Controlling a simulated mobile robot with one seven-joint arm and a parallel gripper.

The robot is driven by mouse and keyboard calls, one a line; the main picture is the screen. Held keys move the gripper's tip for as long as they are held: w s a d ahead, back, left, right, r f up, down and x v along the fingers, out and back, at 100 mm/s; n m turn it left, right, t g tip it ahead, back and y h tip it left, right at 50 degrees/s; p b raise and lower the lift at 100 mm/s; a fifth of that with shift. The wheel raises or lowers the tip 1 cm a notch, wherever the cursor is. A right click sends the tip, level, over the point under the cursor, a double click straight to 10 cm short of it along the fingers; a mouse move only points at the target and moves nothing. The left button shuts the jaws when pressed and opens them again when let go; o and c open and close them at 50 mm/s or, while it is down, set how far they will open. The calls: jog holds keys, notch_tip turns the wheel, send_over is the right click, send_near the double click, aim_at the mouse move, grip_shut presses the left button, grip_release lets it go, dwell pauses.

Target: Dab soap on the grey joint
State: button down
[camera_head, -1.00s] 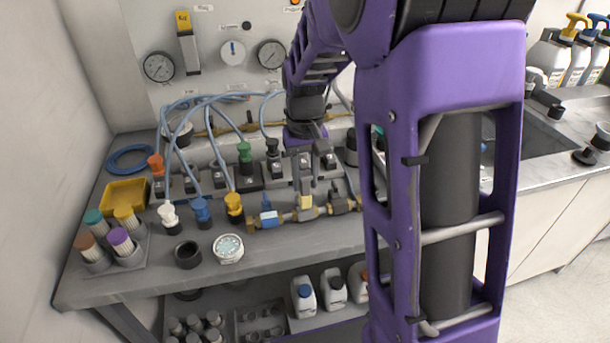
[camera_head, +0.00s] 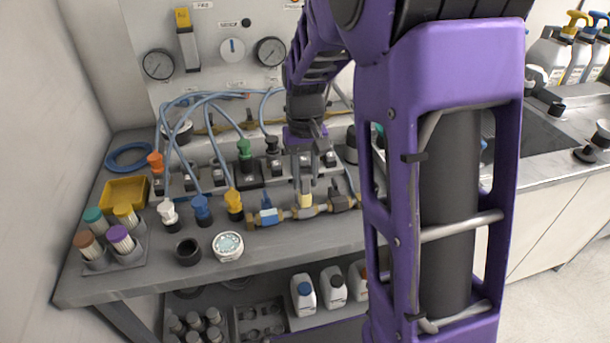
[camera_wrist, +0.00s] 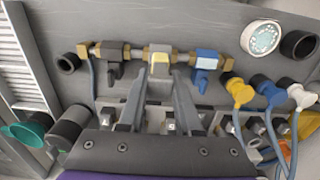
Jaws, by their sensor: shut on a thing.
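My gripper (camera_wrist: 161,76) reaches down to the brass pipe run on the bench. It is shut on a small pale yellow block (camera_wrist: 158,62), which looks like a dabber or sponge. In the head view the block (camera_head: 305,199) sits at the fingertips, against or just above the middle of the pipe. A joint there, between the blue-handled valve (camera_head: 268,214) and the black-handled valve (camera_head: 341,202), is mostly hidden by the block and fingers.
Blue hoses (camera_head: 208,120) and coloured connectors stand behind and left of the pipe. A yellow tray (camera_head: 124,191) is at left. The bench front is clear right of the gauge.

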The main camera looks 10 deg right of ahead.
jog(key=shift+f, duration=0.45)
dwell(1.1)
notch_tip(320, 180, up, 7)
jog(key=p, duration=0.5)
jog(key=shift+r+p, duration=0.1)
jog(key=shift+p, duration=0.25)
